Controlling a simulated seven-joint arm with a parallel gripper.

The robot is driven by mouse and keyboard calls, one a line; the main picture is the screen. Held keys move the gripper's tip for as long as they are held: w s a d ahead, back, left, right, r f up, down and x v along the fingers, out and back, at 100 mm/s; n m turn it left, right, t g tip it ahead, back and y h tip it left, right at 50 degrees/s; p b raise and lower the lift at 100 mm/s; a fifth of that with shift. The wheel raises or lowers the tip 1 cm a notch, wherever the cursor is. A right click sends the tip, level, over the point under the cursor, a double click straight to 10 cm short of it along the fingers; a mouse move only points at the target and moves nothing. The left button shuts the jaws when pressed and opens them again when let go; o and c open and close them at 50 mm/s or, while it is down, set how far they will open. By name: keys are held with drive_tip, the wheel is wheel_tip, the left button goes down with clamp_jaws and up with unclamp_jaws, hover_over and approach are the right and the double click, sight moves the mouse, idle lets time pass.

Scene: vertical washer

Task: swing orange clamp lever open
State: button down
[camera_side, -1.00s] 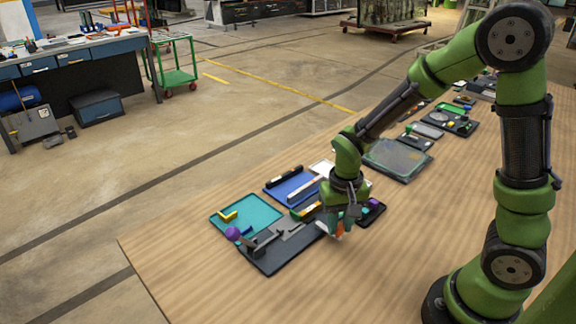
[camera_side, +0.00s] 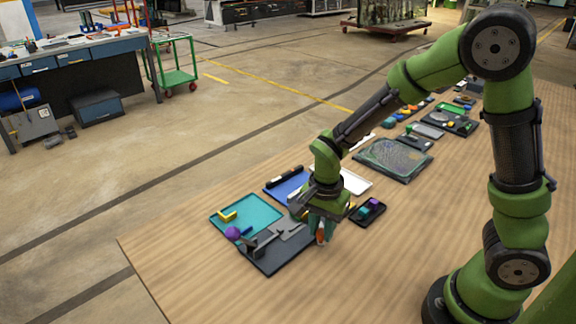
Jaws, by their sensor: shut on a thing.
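My gripper (camera_side: 321,234) points down over the right end of a dark grey plate (camera_side: 277,263) on the wooden table. It is shut on the orange clamp lever (camera_side: 320,236), which shows as a small orange piece at the fingertips. The lever's base and pivot are hidden behind the gripper. A grey metal fixture (camera_side: 265,243) stands on the same plate, left of my gripper.
A teal tray (camera_side: 258,217) with a yellow piece (camera_side: 228,215) lies behind the plate, with a purple ball (camera_side: 233,233) near its front. A small black tray (camera_side: 368,212) is right of my gripper. The front of the table is clear.

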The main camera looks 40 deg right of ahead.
drive_tip(key=shift+w+a+m, duration=0.15)
drive_tip(key=shift+w+m, duration=0.05)
drive_tip(key=shift+m, duration=0.1)
drive_tip(key=c, duration=0.9)
unclamp_jaws()
wheel_tip(320, 180, up, 17)
drive_tip(key=s+r+n+t, duration=0.1)
drive_tip(key=s+n+t, duration=0.1)
drive_tip(key=s+n, duration=0.1)
drive_tip(key=s+d+r+n+t+y, duration=0.1)
drive_tip(key=s+n+t, duration=0.1)
drive_tip(key=n, duration=0.3)
drive_tip(key=s+d+r+n+t+y, duration=0.1)
drive_tip(key=s+n+t, duration=0.2)
drive_tip(key=s+n, duration=0.1)
drive_tip(key=shift+s+d, duration=0.2)
drive_tip(key=shift+s, duration=0.05)
